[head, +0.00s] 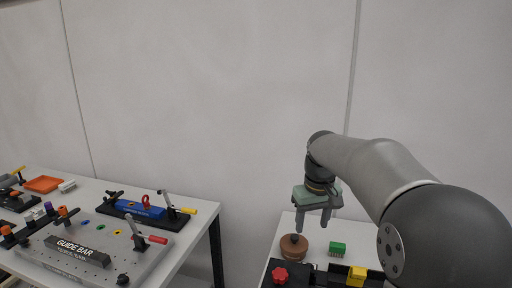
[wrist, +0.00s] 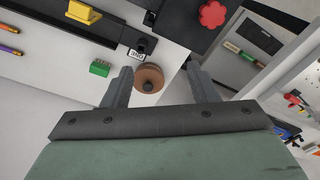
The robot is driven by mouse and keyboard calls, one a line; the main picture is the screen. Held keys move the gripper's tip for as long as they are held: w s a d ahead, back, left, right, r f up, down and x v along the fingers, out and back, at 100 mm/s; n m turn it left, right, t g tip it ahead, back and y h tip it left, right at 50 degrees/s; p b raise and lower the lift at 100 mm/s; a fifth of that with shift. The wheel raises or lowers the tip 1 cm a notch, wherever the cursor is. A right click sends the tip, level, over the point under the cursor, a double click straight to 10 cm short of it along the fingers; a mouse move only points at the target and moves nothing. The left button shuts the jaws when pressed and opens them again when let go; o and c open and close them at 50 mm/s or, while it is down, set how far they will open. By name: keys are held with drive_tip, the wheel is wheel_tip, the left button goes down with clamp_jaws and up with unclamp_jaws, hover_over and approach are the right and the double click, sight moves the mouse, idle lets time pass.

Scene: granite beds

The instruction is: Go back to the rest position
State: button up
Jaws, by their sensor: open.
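My gripper (head: 313,222) hangs at the end of my arm above the small white table at the right of the head view. In the wrist view my gripper (wrist: 160,82) is open, with two grey fingers spread apart and nothing held. A round brown knob-topped piece (head: 293,247) sits on the table below the gripper. In the wrist view this brown piece (wrist: 150,76) shows between the fingers, lower down and apart from them.
A green block (head: 337,248), a red knob (head: 280,275) and a yellow part (head: 357,275) are near the gripper. The left table (head: 200,222) carries a guide bar (head: 77,250), a blue fixture (head: 140,208) and an orange tray (head: 44,184). A gap separates the tables.

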drive_tip(key=s+f+m, duration=0.1)
drive_tip(key=s+f, duration=0.2)
drive_tip(key=s, duration=0.6)
drive_tip(key=s+f+m, duration=0.1)
drive_tip(key=s+f, duration=0.3)
drive_tip(key=s, duration=0.6)
drive_tip(key=s+f+m, duration=0.1)
drive_tip(key=s+f, duration=0.2)
drive_tip(key=s, duration=0.7)
drive_tip(key=shift+f, duration=0.3)
drive_tip(key=shift+w, duration=0.1)
